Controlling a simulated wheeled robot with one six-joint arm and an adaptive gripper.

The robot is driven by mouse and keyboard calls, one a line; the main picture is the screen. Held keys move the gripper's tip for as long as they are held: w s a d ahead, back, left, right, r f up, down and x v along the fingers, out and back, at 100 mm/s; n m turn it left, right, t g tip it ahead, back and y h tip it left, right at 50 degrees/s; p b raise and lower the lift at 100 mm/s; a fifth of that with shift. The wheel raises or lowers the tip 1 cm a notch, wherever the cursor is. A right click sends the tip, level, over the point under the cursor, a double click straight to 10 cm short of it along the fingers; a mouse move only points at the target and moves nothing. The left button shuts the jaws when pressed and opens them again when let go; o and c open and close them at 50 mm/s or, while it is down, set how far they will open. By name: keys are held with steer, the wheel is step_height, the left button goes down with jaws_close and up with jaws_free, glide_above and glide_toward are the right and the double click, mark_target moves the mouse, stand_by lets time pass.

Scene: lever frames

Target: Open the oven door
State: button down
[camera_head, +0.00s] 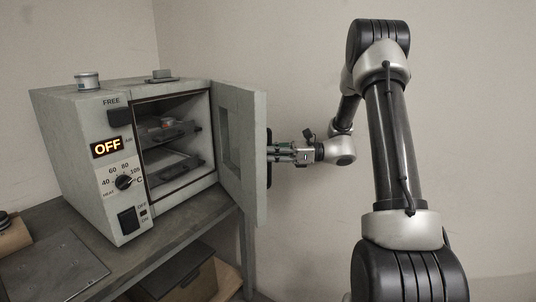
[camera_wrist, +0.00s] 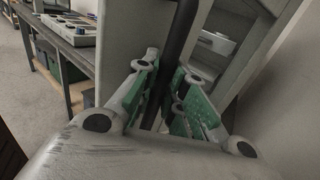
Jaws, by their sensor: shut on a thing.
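The grey oven (camera_head: 88,150) stands on a table at the left of the head view, its display reading OFF. Its door (camera_head: 253,125) is swung wide open toward the right, so the inside with its racks (camera_head: 175,165) shows. A black bar handle (camera_head: 269,176) is on the door's outer side, mostly hidden by the door in the head view. My gripper (camera_head: 281,152) is at the handle, right of the door. In the wrist view the dark handle (camera_wrist: 183,40) runs between the green-padded fingers of my gripper (camera_wrist: 172,95), which are shut on it.
The table (camera_head: 185,238) carries the oven, with a dark flat plate (camera_head: 52,272) on it at the front left. A box (camera_head: 192,282) stands beneath the table. A wall is close behind the oven and arm. The wrist view shows another bench with a device (camera_wrist: 72,28) at upper left.

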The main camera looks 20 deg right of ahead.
steer(key=c, duration=1.5)
jaws_free()
steer(key=shift+o, duration=0.2)
